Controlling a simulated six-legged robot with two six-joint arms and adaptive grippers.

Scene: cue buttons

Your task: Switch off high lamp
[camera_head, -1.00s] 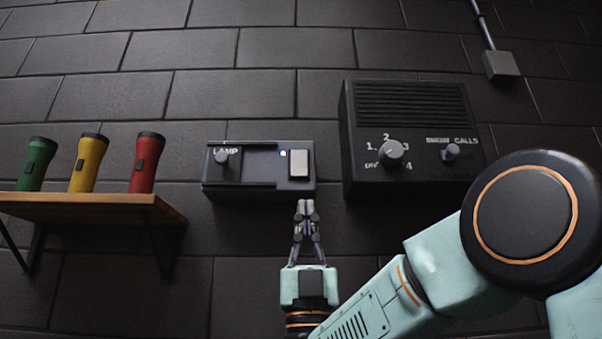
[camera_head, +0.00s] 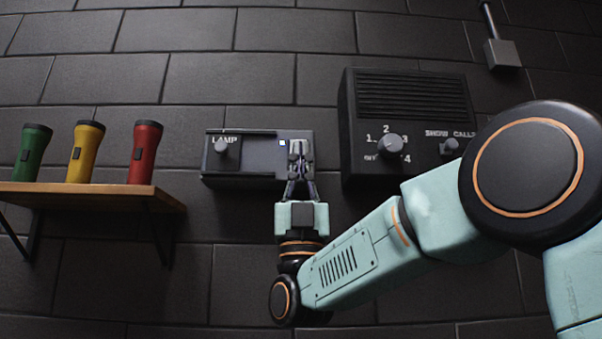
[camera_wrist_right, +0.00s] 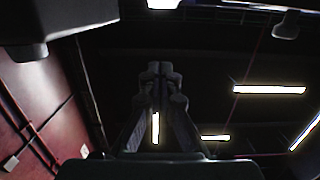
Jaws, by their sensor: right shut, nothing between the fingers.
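The lamp box (camera_head: 242,182) is a dark panel labelled LAMP on the brick wall. It has a round grey knob (camera_head: 222,146) at its left and a small lit indicator (camera_head: 283,143) near its right end. My right gripper (camera_head: 297,147) is shut and empty, its fingers pointing up in front of the right end of the box. It hides the pale rocker switch there; whether it touches it I cannot tell. The shut fingers also show in the right wrist view (camera_wrist_right: 161,72). My left gripper is not in view.
A black speaker box (camera_head: 415,85) with a numbered dial (camera_head: 390,147) and a smaller knob (camera_head: 449,146) is right of the lamp box. A wooden shelf (camera_head: 90,199) with green, yellow and red flashlights is at the left. Ceiling lights (camera_wrist_right: 270,90) glow in the wrist view.

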